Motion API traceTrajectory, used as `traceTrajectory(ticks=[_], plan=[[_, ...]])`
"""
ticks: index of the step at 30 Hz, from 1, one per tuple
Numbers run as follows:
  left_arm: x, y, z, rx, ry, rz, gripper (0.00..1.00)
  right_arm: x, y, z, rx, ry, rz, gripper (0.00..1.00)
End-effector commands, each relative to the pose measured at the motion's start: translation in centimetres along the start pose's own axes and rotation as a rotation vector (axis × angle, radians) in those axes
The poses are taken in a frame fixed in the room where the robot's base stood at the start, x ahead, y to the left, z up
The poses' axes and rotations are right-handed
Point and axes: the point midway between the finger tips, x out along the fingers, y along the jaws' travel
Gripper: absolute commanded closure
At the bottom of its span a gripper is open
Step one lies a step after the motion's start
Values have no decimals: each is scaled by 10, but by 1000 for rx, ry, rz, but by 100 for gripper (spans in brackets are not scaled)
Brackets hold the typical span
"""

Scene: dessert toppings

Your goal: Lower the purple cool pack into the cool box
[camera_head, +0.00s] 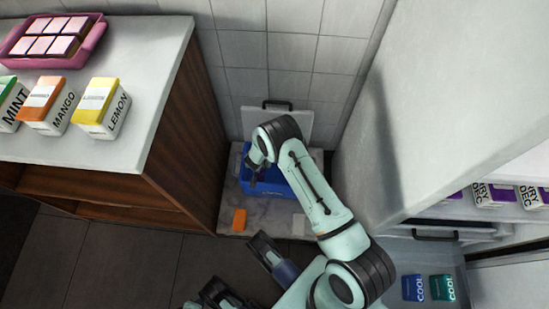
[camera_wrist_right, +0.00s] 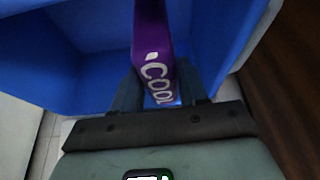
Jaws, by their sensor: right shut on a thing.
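The purple cool pack (camera_wrist_right: 153,40), marked COOL in white, is upright between my right gripper's fingers (camera_wrist_right: 160,92) in the right wrist view. The gripper is shut on it. Blue walls of the open cool box (camera_wrist_right: 225,30) surround the pack in that view; whether the pack touches the floor cannot be told. In the head view my right gripper (camera_head: 256,177) reaches over the blue cool box (camera_head: 285,183), and the arm hides part of the box. The pack is not clearly visible there. Dark parts of my left gripper (camera_head: 215,293) show at the bottom edge, their opening unclear.
An orange block (camera_head: 239,220) and a pale block (camera_head: 298,224) lie before the box. A pale lid (camera_head: 290,121) stands behind it. A wooden counter (camera_head: 195,110) is close on the left, a white cabinet (camera_head: 400,120) on the right. Blue (camera_head: 412,288) and teal (camera_head: 442,288) packs lie lower right.

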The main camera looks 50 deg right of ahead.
Motion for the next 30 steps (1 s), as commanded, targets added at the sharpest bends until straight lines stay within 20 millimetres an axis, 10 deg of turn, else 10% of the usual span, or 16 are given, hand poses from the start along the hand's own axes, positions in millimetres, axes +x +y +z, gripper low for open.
traceTrajectory(ticks=[30], plan=[[12,-2,-1,0,-2,-1,57,14,0,5,0,1,0,100]])
